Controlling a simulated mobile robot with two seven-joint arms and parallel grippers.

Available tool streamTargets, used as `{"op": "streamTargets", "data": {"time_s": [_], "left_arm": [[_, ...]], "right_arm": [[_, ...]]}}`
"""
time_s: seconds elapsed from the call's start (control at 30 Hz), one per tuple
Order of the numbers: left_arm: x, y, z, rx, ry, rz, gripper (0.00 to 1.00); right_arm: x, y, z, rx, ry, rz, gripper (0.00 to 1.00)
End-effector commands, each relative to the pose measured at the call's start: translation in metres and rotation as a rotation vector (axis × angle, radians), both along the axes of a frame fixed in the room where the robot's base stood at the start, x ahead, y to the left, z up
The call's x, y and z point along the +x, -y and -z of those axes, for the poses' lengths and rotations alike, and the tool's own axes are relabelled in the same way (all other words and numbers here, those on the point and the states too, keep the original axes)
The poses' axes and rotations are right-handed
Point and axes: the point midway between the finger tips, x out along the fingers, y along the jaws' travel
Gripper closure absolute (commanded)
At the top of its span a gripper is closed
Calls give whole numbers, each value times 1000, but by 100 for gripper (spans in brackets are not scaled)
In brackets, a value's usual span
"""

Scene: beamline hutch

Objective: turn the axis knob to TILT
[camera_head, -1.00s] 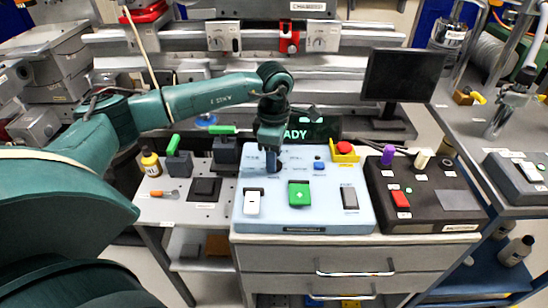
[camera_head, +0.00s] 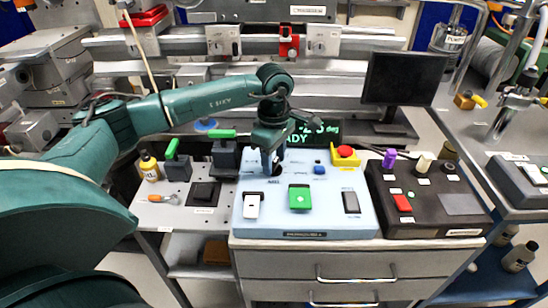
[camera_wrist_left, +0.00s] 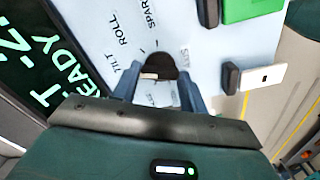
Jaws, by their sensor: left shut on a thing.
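The axis knob (camera_wrist_left: 160,65) is a dark round knob on the pale blue control panel (camera_head: 330,200). In the left wrist view, printed labels stand around it, with TILT, ROLL and SPARE legible. My left gripper (camera_head: 271,166) comes down over the back left of the panel, and its blue fingers also show in the left wrist view (camera_wrist_left: 160,78). They are shut on the knob, one on each side. A small light mark shows at the knob's edge, but I cannot tell which label it points to. In the head view, the gripper mostly hides the knob. My right gripper is not in view.
A green-lettered display (camera_head: 316,132) stands behind the panel. A red emergency button (camera_head: 345,152), a green switch (camera_head: 299,198) and a white switch (camera_head: 252,205) are nearby. A black control box (camera_head: 440,226) sits at right, and a monitor (camera_head: 402,80) behind it.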

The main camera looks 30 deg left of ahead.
Motion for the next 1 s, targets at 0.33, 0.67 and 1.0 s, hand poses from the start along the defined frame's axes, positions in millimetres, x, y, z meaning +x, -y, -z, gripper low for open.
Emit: {"op": "streamTargets", "data": {"time_s": [0.33,0.67,1.0], "left_arm": [[1,0,-1,-1,3,-1,39],[0,0,-3,-1,2,-1,36],[1,0,-64,-2,7,-1,36]], "right_arm": [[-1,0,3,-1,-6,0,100],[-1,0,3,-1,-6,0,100],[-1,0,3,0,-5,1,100]]}}
